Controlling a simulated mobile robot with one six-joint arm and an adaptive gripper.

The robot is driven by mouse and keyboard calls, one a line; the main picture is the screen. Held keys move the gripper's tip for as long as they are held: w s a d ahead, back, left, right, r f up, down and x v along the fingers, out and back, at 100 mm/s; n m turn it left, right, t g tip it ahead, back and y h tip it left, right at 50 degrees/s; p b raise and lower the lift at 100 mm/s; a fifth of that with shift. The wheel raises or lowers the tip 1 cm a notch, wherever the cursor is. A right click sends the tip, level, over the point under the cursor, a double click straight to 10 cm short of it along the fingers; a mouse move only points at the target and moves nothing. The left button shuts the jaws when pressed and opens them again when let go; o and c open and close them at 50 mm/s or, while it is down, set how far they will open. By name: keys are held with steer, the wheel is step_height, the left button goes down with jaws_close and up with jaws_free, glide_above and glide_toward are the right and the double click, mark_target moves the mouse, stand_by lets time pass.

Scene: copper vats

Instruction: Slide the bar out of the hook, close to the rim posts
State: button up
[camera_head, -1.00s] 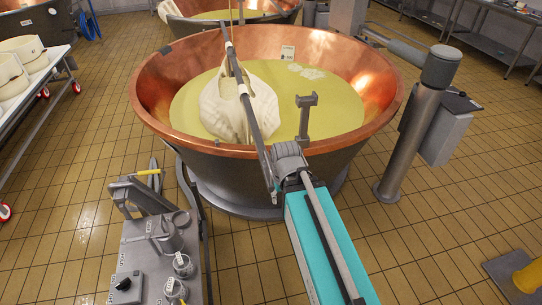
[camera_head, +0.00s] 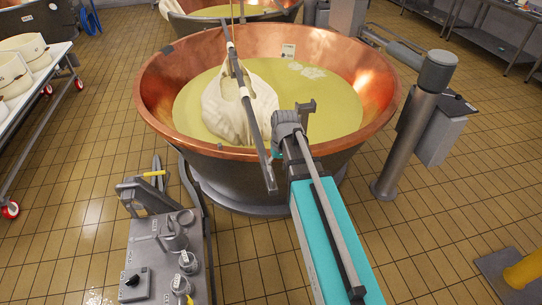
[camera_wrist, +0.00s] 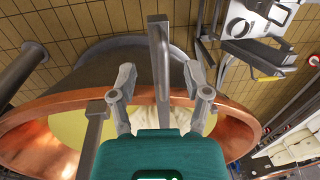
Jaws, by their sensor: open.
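The long grey bar (camera_head: 245,92) spans from the far side of the copper vat to past its near rim. A white cloth bundle (camera_head: 228,110) hangs on it over the yellow liquid. The bar's near end also shows in the wrist view (camera_wrist: 158,45). My gripper (camera_wrist: 157,80) is open, one finger on each side of the bar near that end; I cannot tell whether they touch it. Thin lines hang near the bar's far end; the hook is not clear.
The copper vat (camera_head: 375,115) fills the middle. A grey column (camera_head: 408,140) with an arm stands at its right. A control cabinet (camera_head: 150,255) with knobs stands at the near left. A rack with white moulds (camera_head: 15,75) is at the far left.

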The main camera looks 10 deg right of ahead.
steer(key=w+d+r+y+p, duration=0.1)
steer(key=w+r+p, duration=0.3)
steer(key=w+r, duration=0.2)
steer(key=shift+w+d+r+p, duration=0.2)
steer(key=shift+w+d+p, duration=0.2)
steer(key=shift+w, duration=0.5)
steer(key=shift+f, duration=0.2)
steer(key=a+f+b, duration=0.1)
steer(key=f+b, duration=0.7)
steer(key=b, duration=0.1)
steer(key=a+f+b, duration=0.1)
steer(key=f+b, duration=0.3)
steer(key=f, duration=0.1)
steer(key=shift+a+b, duration=0.3)
steer(key=shift+a, duration=0.05)
jaws_close()
